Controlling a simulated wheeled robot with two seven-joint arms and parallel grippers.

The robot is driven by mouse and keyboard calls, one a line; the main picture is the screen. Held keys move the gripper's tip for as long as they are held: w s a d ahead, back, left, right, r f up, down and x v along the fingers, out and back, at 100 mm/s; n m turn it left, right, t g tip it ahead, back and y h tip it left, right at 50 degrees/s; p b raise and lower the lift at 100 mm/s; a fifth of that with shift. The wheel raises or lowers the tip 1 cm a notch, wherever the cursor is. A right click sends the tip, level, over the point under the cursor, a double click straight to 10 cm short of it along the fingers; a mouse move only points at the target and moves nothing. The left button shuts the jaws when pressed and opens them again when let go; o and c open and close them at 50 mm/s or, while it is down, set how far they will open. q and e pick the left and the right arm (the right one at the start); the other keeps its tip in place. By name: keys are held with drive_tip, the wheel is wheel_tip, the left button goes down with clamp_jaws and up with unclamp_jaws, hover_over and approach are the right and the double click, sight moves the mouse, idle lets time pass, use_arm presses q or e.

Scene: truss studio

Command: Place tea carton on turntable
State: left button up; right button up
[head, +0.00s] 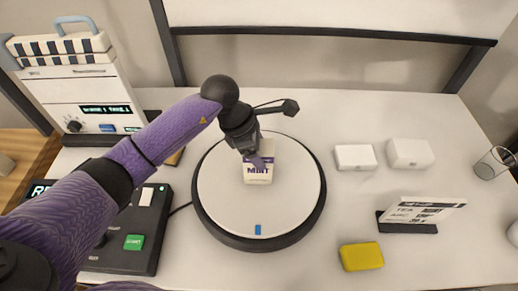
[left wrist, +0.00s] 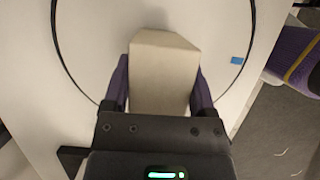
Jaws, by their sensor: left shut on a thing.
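The tea carton (head: 258,173), cream with a purple band and the word MINT, stands upright over the white disc of the turntable (head: 226,205). In the left wrist view the carton (left wrist: 163,75) sits between the two purple fingers of my left gripper (left wrist: 160,95). The left gripper (head: 258,158) is shut on the carton from above and behind. I cannot tell whether the carton's base touches the disc. The turntable (left wrist: 95,45) fills the background of the wrist view. My right gripper is not in view.
A blue mark (head: 258,230) is on the disc's front part. A black control box (head: 125,255) with a green button is at left. The table between turntable and boxes is clear.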

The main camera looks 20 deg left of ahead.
use_arm(q)
drive_tip(key=o, duration=1.2)
drive_tip(key=p+v, duration=0.2)
drive_tip(key=v, duration=1)
drive_tip(key=shift+r, duration=0.1)
